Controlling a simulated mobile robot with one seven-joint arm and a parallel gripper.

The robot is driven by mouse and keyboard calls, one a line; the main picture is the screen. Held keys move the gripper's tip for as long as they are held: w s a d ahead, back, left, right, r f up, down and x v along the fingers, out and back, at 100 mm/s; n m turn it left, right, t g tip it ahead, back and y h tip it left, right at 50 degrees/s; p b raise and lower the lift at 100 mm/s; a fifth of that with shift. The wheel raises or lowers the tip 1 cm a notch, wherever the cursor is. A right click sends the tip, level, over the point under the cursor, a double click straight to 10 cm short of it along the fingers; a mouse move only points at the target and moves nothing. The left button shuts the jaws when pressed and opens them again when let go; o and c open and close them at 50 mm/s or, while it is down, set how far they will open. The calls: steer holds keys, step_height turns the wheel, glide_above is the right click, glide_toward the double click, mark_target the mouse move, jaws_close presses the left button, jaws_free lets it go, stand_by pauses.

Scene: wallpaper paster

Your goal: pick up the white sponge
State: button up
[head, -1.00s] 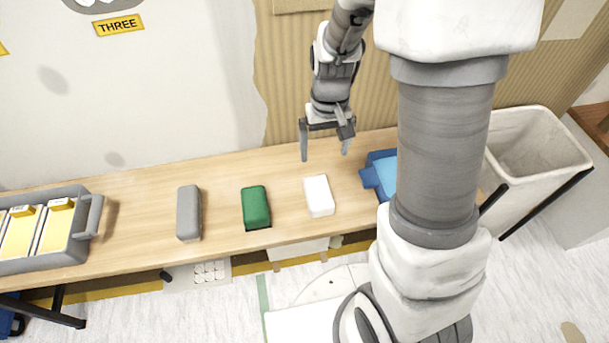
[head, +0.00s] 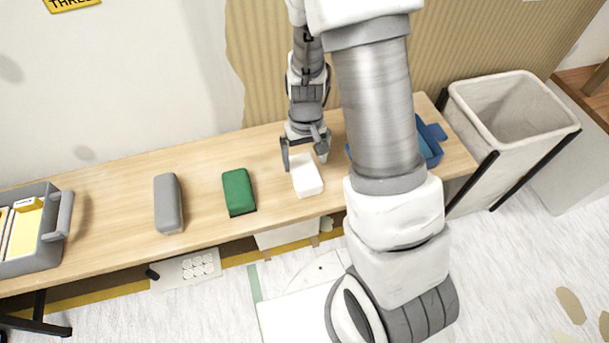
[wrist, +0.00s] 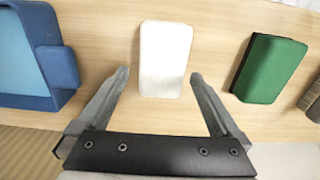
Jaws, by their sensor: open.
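The white sponge (head: 307,178) lies flat on the wooden table, to the right of the green sponge. In the wrist view the white sponge (wrist: 165,60) lies upper centre, ahead of and between the lines of the two fingers. My gripper (head: 305,161) is open and empty. In the head view its fingers come down at the far end of the white sponge, one to each side. In the wrist view my gripper (wrist: 160,75) has its fingertips beside the sponge's near part, with a gap on both sides. I cannot tell its exact height above the table.
A green sponge (head: 238,192) and a grey block (head: 168,203) lie to the left on the table (head: 110,225). A grey crate (head: 50,252) stands at the far left. A blue tray (head: 430,146) is to the right, partly behind my arm. A white bin (head: 515,115) stands beyond it.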

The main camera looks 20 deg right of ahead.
mark_target(305, 169)
steer(key=f, duration=0.1)
steer(key=f+b, duration=0.1)
steer(key=f, duration=0.1)
steer(key=f+b, duration=0.1)
steer(key=f, duration=0.1)
steer(key=shift+s+a, duration=0.2)
steer(key=shift+s, duration=0.05)
steer(key=c, duration=1.2)
